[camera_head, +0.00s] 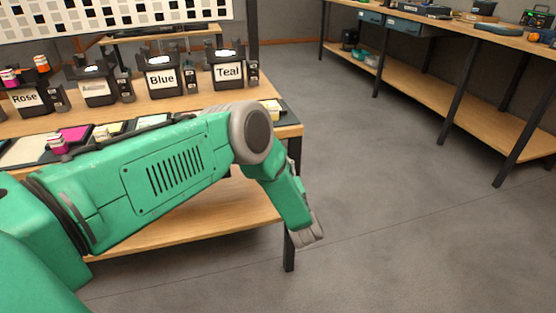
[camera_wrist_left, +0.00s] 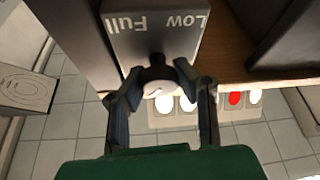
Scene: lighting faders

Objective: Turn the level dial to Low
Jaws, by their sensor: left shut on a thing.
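I cannot tell for certain which mark the dial points at. My right gripper is in neither view.
Several round buttons, white and one red (camera_wrist_left: 235,98), lie beyond the dial in the left wrist view. In the head view, dark holders labelled Rose, Blue (camera_head: 162,80) and Teal (camera_head: 228,71) stand on a wooden bench. Another workbench (camera_head: 445,25) runs along the right. The floor between is clear.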

